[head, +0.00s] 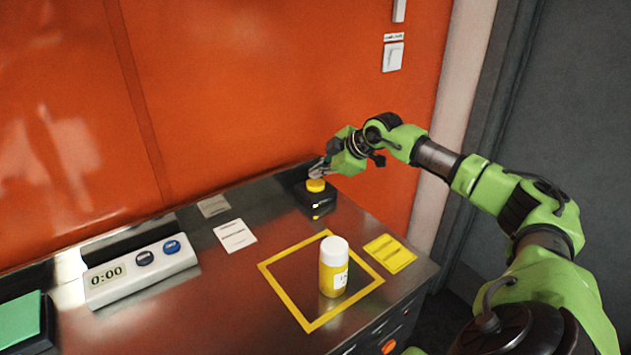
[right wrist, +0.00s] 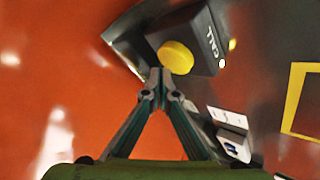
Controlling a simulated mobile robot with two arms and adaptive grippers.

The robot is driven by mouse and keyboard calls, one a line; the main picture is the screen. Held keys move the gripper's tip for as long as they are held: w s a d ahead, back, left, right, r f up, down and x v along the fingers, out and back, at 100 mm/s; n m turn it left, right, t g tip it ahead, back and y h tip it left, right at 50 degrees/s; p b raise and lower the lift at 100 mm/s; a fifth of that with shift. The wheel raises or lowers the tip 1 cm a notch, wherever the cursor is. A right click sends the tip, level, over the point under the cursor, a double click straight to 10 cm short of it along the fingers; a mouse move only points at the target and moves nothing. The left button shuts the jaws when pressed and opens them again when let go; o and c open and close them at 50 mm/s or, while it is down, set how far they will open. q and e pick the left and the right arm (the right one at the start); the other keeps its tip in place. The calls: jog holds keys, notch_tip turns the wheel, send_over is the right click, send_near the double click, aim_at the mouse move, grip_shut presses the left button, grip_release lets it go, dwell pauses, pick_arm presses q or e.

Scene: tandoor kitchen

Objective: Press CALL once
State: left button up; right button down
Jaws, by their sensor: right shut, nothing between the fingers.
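The CALL box is a black box (head: 324,203) at the back right of the steel counter, with a round yellow button (head: 316,186) on top. In the right wrist view the box (right wrist: 206,32) shows the word CALL beside the yellow button (right wrist: 176,57). My right gripper (head: 317,172) is shut and empty, with its fingertips just above the button. In the right wrist view its fingertips (right wrist: 161,76) appear close to the button's edge; I cannot tell whether they touch it. My left gripper is not in view.
A yellow card (head: 389,254), white card (head: 235,236) and timer reading 0:00 (head: 140,273) lie around. An orange wall (head: 250,90) rises behind.

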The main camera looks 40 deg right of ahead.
aim_at(317, 184)
jog(key=shift+r+p, duration=1.95)
jog(key=shift+r, duration=0.55)
